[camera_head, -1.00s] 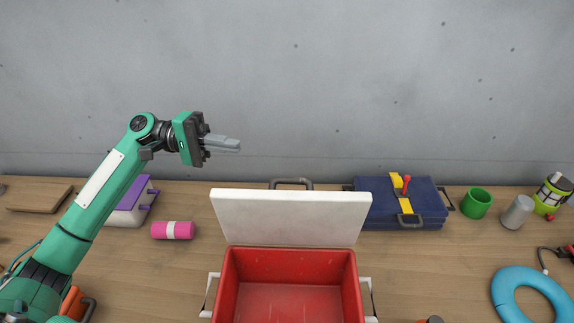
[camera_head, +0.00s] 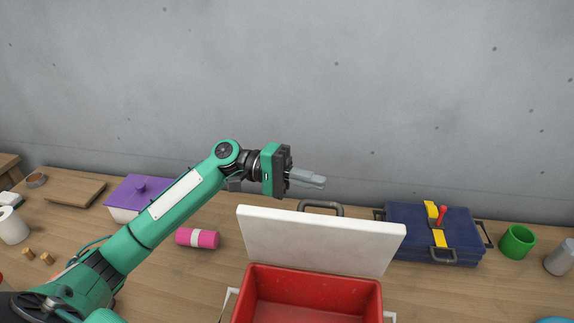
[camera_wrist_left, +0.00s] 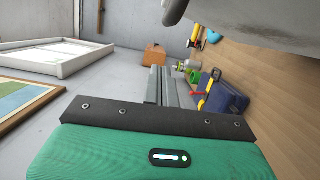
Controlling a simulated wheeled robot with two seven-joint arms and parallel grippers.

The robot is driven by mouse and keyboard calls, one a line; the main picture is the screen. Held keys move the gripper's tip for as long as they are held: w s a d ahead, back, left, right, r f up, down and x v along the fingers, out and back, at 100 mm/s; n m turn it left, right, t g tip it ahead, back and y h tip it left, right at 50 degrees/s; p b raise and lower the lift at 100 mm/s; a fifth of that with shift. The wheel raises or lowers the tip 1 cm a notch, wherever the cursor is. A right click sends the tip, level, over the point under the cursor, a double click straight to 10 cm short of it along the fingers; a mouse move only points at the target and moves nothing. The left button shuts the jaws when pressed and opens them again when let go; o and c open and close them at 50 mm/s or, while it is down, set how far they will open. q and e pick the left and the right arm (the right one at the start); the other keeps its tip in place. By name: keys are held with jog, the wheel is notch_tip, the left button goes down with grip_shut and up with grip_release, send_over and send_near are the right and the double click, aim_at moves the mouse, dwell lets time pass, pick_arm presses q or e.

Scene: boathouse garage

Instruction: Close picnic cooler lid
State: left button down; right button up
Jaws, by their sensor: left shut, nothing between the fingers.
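The picnic cooler (camera_head: 312,290) is a red open box near the bottom middle of the head view. Its white lid (camera_head: 320,240) stands raised and tilted back along the far side, so the red inside shows. A grey handle (camera_head: 320,206) shows behind the lid's top edge. My left gripper (camera_head: 318,180) is shut and empty. In the head view its fingers point right, just above the lid's top edge; I cannot tell the exact gap. Its fingers also show in the left wrist view (camera_wrist_left: 168,88). My right gripper is not in view.
A navy case (camera_head: 405,228) with yellow straps lies right of the lid, with a green mug (camera_head: 517,242) beyond it. A pink roll (camera_head: 197,238) and a purple-lidded box (camera_head: 138,192) lie left, near my arm. A grey wall (camera_head: 420,90) rises behind the wooden table.

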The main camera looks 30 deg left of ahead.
pick_arm(q)
jog(key=s, duration=0.2)
jog(key=s+p, duration=0.1)
jog(key=shift+s+d+r, duration=0.1)
jog(key=shift+s+d, duration=0.25)
jog(key=shift+s, duration=0.15)
